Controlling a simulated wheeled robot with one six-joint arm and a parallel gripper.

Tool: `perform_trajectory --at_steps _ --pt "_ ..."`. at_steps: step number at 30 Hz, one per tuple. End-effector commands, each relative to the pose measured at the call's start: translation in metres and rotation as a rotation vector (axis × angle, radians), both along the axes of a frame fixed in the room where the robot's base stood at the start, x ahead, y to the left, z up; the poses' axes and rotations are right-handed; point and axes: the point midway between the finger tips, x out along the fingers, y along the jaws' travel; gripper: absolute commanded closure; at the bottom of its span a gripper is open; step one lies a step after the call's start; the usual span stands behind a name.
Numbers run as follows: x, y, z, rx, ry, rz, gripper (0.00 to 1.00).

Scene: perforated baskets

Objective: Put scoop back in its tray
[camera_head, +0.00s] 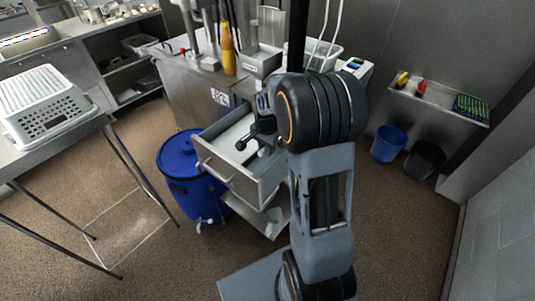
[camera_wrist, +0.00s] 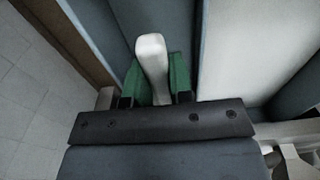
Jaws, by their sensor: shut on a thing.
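My gripper (camera_wrist: 154,88) has green fingertips closed on both sides of a white scoop (camera_wrist: 151,50). Only a smooth, rounded white part shows above the fingers; the rest is hidden by the gripper body. In the head view my wrist is over an open metal drawer (camera_head: 226,179), and the fingers and scoop are mostly hidden there. In the wrist view, grey-blue walls and a pale flat surface (camera_wrist: 240,45) lie around the scoop. I cannot tell which part is the scoop's tray, or whether the scoop touches the surface below.
A blue barrel (camera_head: 178,165) stands left of the drawer. The counter above holds an orange bottle (camera_head: 228,50) and a metal container (camera_head: 261,62). A white perforated basket (camera_head: 42,105) is on the left table. Blue (camera_head: 388,144) and black (camera_head: 425,159) bins stand at right.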

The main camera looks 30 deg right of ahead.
Motion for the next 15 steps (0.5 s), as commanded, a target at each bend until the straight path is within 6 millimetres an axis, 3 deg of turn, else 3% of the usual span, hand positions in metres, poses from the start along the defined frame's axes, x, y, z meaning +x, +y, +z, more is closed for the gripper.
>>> perform_trajectory --at_steps 7,15 --pt "-0.001 -0.001 -0.030 0.001 0.003 -0.002 1.00" --pt "-0.001 -0.002 -0.036 0.001 0.001 -0.004 1.00"
